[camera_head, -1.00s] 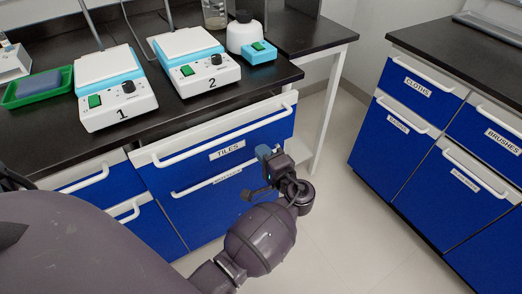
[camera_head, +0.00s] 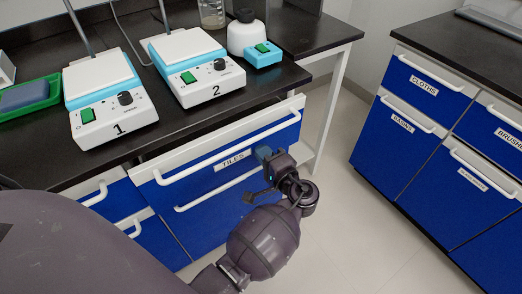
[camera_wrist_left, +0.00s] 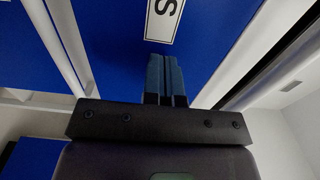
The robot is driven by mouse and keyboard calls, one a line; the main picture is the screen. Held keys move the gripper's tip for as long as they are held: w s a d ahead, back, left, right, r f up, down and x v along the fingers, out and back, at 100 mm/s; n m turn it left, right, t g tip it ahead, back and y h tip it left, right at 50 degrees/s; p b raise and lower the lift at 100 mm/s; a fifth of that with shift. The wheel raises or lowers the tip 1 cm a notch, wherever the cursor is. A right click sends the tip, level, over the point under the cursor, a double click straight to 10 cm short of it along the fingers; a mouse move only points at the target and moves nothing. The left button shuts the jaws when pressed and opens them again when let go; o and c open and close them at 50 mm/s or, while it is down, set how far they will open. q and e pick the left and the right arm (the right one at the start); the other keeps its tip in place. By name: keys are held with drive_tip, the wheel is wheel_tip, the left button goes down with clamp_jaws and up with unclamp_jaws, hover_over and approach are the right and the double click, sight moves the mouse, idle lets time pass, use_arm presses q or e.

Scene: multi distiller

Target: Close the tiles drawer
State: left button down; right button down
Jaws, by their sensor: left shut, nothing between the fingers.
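The tiles drawer (camera_head: 206,180) is the upper blue drawer under the black bench, with a white bar handle (camera_head: 226,149) and a TILES label (camera_head: 233,160). It appears to stand slightly out from the cabinet, with a narrow dark gap behind its top edge. My left gripper (camera_head: 263,153) is shut and empty, its blue fingertips at the drawer front just right of the label. In the left wrist view the shut fingers (camera_wrist_left: 165,78) point at the blue front beside the label (camera_wrist_left: 163,18); I cannot tell if they touch. My right gripper is not in view.
Two stirrer hotplates (camera_head: 108,95) (camera_head: 197,65) stand on the black bench above the drawer. Another drawer with a handle (camera_head: 180,208) lies directly below. A second blue cabinet (camera_head: 397,140) stands to the right, with clear floor (camera_head: 345,205) between.

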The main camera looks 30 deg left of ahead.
use_arm(q)
drive_tip(key=shift+a, duration=0.15)
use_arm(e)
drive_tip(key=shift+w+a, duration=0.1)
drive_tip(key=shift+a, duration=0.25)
use_arm(q)
drive_tip(key=x, duration=0.4)
drive_tip(key=shift+w, duration=0.1)
drive_tip(key=shift+w+a, duration=0.1)
drive_tip(key=shift+a, duration=0.25)
drive_tip(key=shift+r, duration=0.15)
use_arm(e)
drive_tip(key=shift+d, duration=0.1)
use_arm(q)
drive_tip(key=shift+r, duration=0.1)
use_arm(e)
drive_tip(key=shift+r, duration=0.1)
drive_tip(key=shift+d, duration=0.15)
